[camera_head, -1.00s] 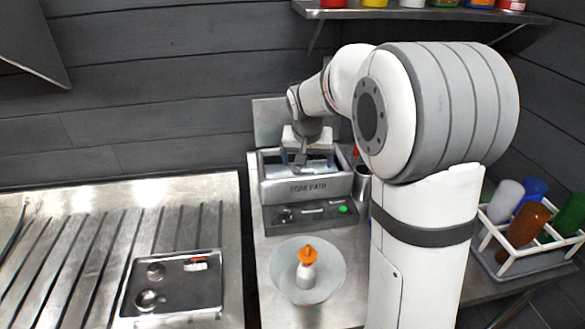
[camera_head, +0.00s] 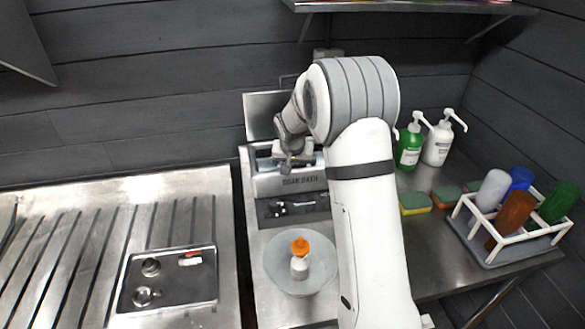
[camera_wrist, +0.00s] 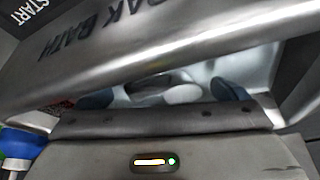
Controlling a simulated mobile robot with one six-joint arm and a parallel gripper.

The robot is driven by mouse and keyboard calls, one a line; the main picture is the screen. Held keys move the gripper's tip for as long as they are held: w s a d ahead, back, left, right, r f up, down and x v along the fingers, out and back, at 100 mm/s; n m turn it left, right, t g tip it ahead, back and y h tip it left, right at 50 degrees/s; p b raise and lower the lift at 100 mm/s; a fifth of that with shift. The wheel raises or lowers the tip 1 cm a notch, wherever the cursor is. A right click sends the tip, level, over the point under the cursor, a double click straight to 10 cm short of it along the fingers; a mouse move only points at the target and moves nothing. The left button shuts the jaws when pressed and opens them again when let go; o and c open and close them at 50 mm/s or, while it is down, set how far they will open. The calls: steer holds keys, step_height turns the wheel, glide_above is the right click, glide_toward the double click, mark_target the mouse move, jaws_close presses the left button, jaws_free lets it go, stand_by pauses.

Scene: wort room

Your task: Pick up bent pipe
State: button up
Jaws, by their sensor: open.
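My gripper (camera_head: 297,160) is at the opening of the metal soak bath (camera_head: 290,184), with its tips low at or inside the rim. In the wrist view the bath's lettered front wall (camera_wrist: 170,50) crosses the picture close to the camera. Two dark blue finger pads stand apart beyond the gripper's grey body, so my gripper (camera_wrist: 160,95) is open. Pale grey rounded shapes (camera_wrist: 180,94) show between the pads inside the bath. I cannot tell whether one is the bent pipe, and I cannot make out the pipe in the head view, where the gripper and wall hide the bath's inside.
A round grey dish (camera_head: 275,262) with an orange-topped white bottle (camera_head: 300,260) stands in front of the bath. A tray (camera_head: 128,297) of small metal parts lies left. A white bottle rack (camera_head: 476,206), sponges (camera_head: 415,204) and pump bottles (camera_head: 438,143) stand right.

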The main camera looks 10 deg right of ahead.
steer(key=shift+c, duration=0.3)
steer(key=c, duration=1.1)
steer(key=shift+c, duration=0.2)
steer(key=shift+r, duration=0.15)
